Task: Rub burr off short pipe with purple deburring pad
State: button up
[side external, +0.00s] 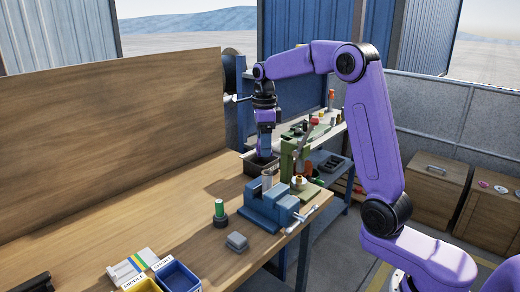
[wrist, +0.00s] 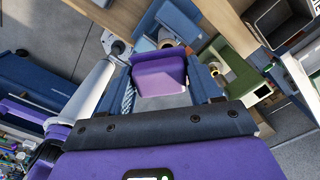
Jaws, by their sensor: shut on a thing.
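My gripper (side external: 265,150) points down above the bench, near the blue vise. In the wrist view, my gripper (wrist: 162,85) is shut on the purple deburring pad (wrist: 160,75), which sits between its two fingers. The pad cannot be made out in the side view. The short pipe (side external: 267,182) appears to stand upright in the blue vise (side external: 270,206), below my gripper and apart from it. In the wrist view, the pipe's round end (wrist: 167,40) shows just beyond the pad, partly hidden by it. The burr is too small to make out.
A dark bin (side external: 250,168) stands behind the vise. A green-topped cylinder (side external: 219,208) and a grey block (side external: 236,241) stand in front.

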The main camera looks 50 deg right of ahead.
jog(key=shift+f, duration=2.95)
jog(key=shift+d+f, duration=0.3)
jog(key=shift+f, duration=0.2)
jog(key=shift+d+f, duration=0.25)
jog(key=shift+f, duration=0.25)
jog(key=shift+c, duration=0.4)
jog(key=shift+d, duration=1.1)
jog(key=shift+a, duration=1.7)
jog(key=d, duration=0.3)
jog(key=shift+d, duration=0.15)
jog(key=shift+r, duration=4.2)
